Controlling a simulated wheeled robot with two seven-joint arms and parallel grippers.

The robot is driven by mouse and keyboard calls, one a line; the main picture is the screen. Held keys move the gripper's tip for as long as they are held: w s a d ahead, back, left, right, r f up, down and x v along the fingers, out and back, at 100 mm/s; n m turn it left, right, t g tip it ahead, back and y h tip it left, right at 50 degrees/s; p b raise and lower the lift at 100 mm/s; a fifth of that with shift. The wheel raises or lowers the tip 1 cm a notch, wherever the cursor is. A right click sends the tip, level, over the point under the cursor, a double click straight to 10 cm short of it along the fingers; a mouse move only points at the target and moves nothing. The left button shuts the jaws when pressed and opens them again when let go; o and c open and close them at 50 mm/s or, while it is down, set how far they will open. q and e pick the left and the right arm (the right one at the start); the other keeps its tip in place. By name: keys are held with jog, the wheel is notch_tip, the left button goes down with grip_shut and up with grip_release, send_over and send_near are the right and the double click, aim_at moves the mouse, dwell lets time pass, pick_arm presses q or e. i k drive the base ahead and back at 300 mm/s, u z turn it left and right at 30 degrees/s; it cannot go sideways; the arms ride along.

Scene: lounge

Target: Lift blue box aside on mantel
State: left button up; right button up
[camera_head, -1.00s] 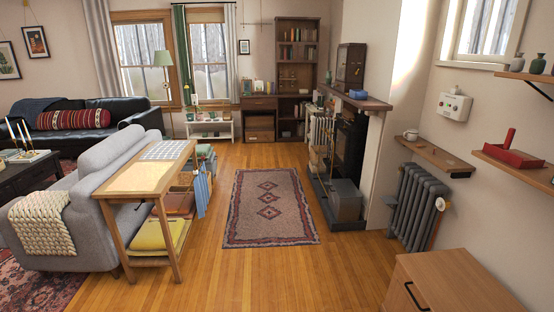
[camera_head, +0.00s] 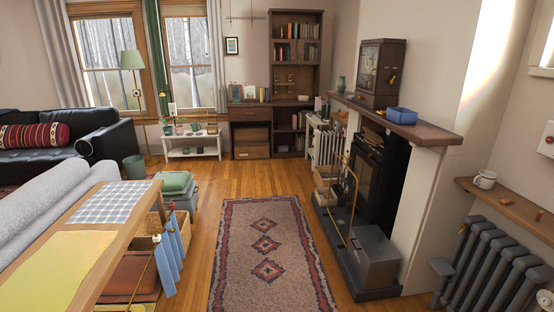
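A small open-topped blue box (camera_head: 401,115) sits on the dark wooden mantel (camera_head: 428,133), toward its near end. A dark brown wooden cabinet (camera_head: 379,72) with a glass front stands on the mantel behind the box. A green vase (camera_head: 341,84) stands at the mantel's far end. The box rests upright and nothing touches it from my side. Neither of my grippers shows in the view.
Below the mantel are the black fireplace (camera_head: 372,180) and a grey metal box (camera_head: 378,258) on the hearth. The console table (camera_head: 85,245) is at left. The rug (camera_head: 266,250) between is clear.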

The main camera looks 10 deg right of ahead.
aim_at(400, 115)
jog(key=i, duration=2.5)
jog(key=z, duration=4.5)
jog(key=k, duration=0.5)
jog(key=u, duration=1.1)
